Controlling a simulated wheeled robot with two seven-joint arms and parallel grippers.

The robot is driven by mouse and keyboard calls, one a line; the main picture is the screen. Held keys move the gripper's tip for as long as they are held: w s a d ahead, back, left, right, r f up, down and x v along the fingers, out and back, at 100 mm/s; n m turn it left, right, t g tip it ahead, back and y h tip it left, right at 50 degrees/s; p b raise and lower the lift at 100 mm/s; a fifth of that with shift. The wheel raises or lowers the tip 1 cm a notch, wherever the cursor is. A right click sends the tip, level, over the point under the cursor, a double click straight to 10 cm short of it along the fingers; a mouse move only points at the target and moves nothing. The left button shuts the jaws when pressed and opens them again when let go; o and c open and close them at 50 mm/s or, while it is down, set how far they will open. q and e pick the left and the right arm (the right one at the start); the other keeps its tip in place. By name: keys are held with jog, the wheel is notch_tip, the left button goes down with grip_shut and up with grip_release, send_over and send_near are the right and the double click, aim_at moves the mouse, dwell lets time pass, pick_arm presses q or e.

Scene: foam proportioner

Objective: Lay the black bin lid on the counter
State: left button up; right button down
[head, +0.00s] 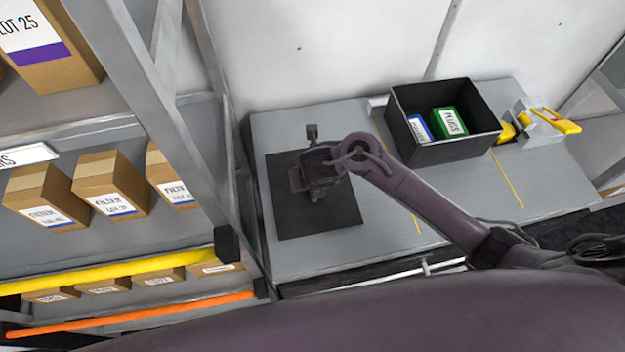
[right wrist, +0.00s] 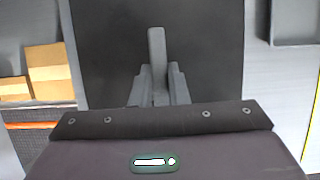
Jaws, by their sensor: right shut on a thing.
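The black bin lid (head: 285,220) is a flat dark square over the left part of the grey counter (head: 385,240). It lies about level with the top; I cannot tell whether it touches. My right gripper (head: 318,185) is above the lid's middle and hides part of it. In the right wrist view, the lid (right wrist: 100,50) fills the middle, and my right gripper (right wrist: 158,85) is shut on its grey upright handle (right wrist: 157,50). The open black bin (head: 445,155) stands on the counter to the right. My left gripper is not in view.
The bin holds a green box (head: 449,122) and a blue-and-white box (head: 419,129). A yellow-handled tool (head: 540,122) lies at the counter's right end. A shelf rack with cardboard boxes (head: 110,185) stands close on the left. Yellow lines mark the counter.

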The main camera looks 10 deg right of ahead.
jog(key=shift+f, duration=0.2)
jog(key=c, duration=1.4)
grip_release()
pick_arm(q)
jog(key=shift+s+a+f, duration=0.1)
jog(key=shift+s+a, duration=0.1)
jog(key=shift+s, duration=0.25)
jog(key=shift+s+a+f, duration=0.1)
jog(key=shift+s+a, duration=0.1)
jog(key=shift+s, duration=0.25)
